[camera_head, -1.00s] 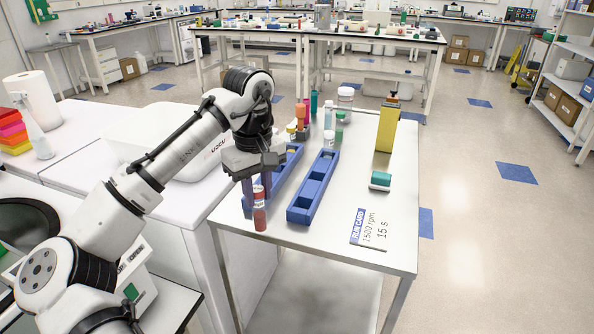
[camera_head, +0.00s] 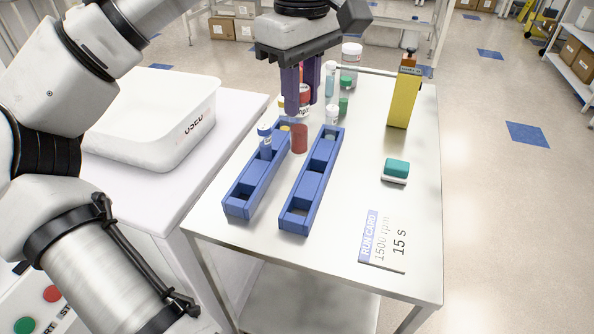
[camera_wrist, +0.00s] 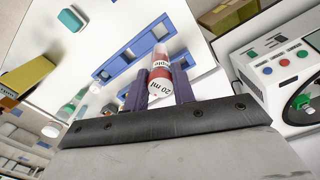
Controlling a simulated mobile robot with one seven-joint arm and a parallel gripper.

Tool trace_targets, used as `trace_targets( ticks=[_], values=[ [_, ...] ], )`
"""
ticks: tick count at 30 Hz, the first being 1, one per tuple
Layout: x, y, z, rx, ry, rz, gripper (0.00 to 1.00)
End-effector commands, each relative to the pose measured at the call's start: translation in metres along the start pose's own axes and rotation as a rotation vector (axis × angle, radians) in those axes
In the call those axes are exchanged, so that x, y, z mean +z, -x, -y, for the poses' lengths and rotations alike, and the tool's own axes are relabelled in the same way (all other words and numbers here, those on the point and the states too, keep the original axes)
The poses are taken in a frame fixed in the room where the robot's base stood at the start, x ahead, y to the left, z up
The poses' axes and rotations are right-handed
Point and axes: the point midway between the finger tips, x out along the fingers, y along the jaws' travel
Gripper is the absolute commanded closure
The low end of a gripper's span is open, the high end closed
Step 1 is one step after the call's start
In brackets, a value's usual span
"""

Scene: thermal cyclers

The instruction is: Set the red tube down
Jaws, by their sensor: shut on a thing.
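The red tube (camera_head: 299,138) is upright in my gripper (camera_head: 302,108), its upper part between the purple fingers. It shows between the far ends of the left blue rack (camera_head: 237,207) and the right blue rack (camera_head: 295,222); I cannot tell whether its base touches the table. In the wrist view the red tube (camera_wrist: 160,66) and its white label with "20 ml" sit between the fingers (camera_wrist: 160,85). A blue-capped tube (camera_head: 265,137) stands in the left rack. A white-capped tube (camera_head: 332,115) is at the far end of the right rack.
The white table (camera_head: 345,205) is clear right of the racks, up to a run card (camera_head: 383,242), a teal-and-white block (camera_head: 396,170) and a yellow box (camera_head: 405,95). Green-capped tubes and a jar (camera_head: 351,55) stand behind. A white tub (camera_head: 150,120) is left.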

Motion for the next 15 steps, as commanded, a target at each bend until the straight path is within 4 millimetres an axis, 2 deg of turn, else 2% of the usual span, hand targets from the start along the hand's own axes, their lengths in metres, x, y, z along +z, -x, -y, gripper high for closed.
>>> trace_targets(
  ticks=[1, 9, 15],
  values=[
    [0.0, -0.017, 0.0, -0.001, -0.006, 0.006, 1.0],
    [0.0, -0.086, 0.001, -0.001, -0.003, 0.004, 1.0],
    [-0.001, -0.118, 0.0, 0.0, 0.0, 0.0, 1.0]
  ],
)
